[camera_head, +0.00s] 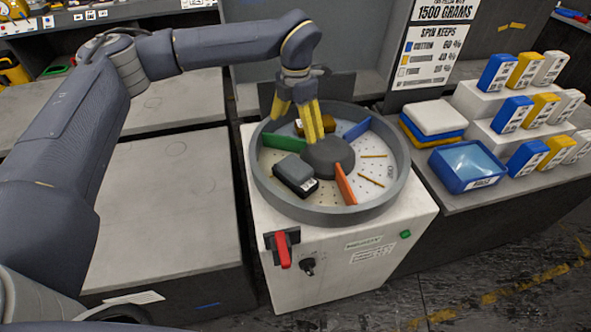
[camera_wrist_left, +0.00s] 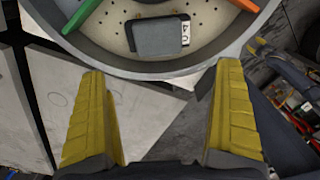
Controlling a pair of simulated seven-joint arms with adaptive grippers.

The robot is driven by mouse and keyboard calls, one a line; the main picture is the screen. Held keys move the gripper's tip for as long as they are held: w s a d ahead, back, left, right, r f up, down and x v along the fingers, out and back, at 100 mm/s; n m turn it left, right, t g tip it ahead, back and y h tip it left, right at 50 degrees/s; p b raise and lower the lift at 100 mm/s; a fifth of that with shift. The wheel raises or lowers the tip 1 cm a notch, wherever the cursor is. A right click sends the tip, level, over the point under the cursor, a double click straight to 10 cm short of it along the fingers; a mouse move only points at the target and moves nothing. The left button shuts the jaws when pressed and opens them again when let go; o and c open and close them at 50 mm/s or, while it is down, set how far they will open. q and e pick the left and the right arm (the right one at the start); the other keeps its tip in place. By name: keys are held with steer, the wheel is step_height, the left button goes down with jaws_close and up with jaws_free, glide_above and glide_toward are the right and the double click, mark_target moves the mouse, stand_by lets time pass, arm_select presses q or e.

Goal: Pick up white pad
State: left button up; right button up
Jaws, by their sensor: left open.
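The white pad (camera_head: 436,116) lies flat on top of a stack, with a blue pad (camera_head: 432,132) and a yellow pad (camera_head: 428,141) under it, on the right-hand counter. It is not visible in the left wrist view. My left gripper (camera_head: 299,122) points down over the round grey drum (camera_head: 265,185), well to the left of the stack. Its yellow fingers are spread, with nothing between them; the open fingers also show in the left wrist view (camera_wrist_left: 162,80).
The drum has green, blue and orange dividers and holds a dark grey block (camera_head: 295,174), also in the left wrist view (camera_wrist_left: 160,37). A blue tray (camera_head: 465,167) stands just in front of the pad stack.

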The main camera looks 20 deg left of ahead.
mark_target(295, 166)
arm_select(q)
steer(key=f, duration=1.7)
steer(key=shift+a+f, duration=0.1)
steer(key=shift+a, duration=0.1)
steer(key=c, duration=1)
